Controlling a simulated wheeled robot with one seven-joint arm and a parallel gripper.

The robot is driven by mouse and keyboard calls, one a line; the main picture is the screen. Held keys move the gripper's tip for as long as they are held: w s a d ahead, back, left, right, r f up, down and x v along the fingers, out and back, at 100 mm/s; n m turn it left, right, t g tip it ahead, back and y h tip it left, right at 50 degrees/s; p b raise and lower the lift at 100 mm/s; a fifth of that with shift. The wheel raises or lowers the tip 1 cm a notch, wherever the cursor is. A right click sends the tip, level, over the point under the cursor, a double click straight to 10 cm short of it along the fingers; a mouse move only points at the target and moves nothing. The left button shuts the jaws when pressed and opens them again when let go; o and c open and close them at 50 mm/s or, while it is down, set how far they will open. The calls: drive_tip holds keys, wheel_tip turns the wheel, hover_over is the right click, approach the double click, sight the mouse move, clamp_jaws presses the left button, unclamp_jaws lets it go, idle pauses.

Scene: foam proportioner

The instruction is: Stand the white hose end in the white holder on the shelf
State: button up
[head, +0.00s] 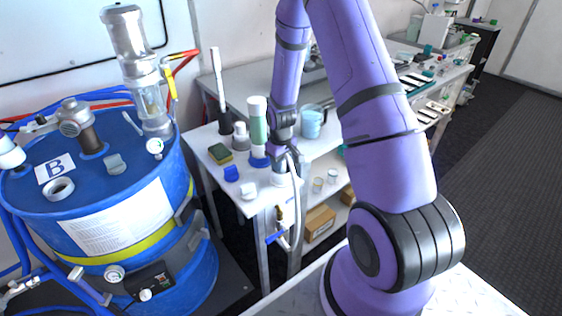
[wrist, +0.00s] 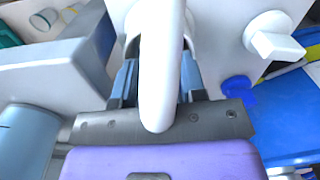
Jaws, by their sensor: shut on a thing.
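My gripper (head: 285,158) is low at the front edge of the white shelf. It is shut on the white hose end. The white hose (head: 298,205) curves out from the fingers and hangs down in front of the shelf edge. In the wrist view the hose (wrist: 161,70) runs through the middle, with a finger of my gripper on each side. The white holder (head: 279,179) appears just below my fingers at the shelf edge. In the wrist view a rounded white part (wrist: 191,48) shows behind the hose. The hose's tip is hidden, so I cannot tell whether it is inside the holder.
A green-and-white bottle (head: 258,130) stands close behind. A blue drum (head: 100,210) is at the left. A blue-handled valve (head: 277,235) hangs below the shelf edge.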

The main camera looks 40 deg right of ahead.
drive_tip(key=o, duration=0.8)
drive_tip(key=shift+r, duration=5.45)
drive_tip(key=shift+r, duration=0.1)
drive_tip(key=s+a+r+t, duration=0.1)
drive_tip(key=s+a+r, duration=0.3)
drive_tip(key=r, duration=0.6)
drive_tip(key=s+a+r+t, duration=0.1)
drive_tip(key=s+a+r, duration=0.25)
drive_tip(key=r, duration=0.65)
drive_tip(key=s+a+r+t, duration=0.1)
drive_tip(key=s+a+r, duration=0.1)
drive_tip(key=s+r, duration=0.3)
drive_tip(key=s+a+r+m+t, duration=0.1)
drive_tip(key=s+r, duration=0.4)
drive_tip(key=s, duration=0.9)
drive_tip(key=a+t, duration=0.1)
drive_tip(key=a, duration=0.1)
drive_tip(key=shift+a+r, duration=0.25)
drive_tip(key=shift+a, duration=0.05)
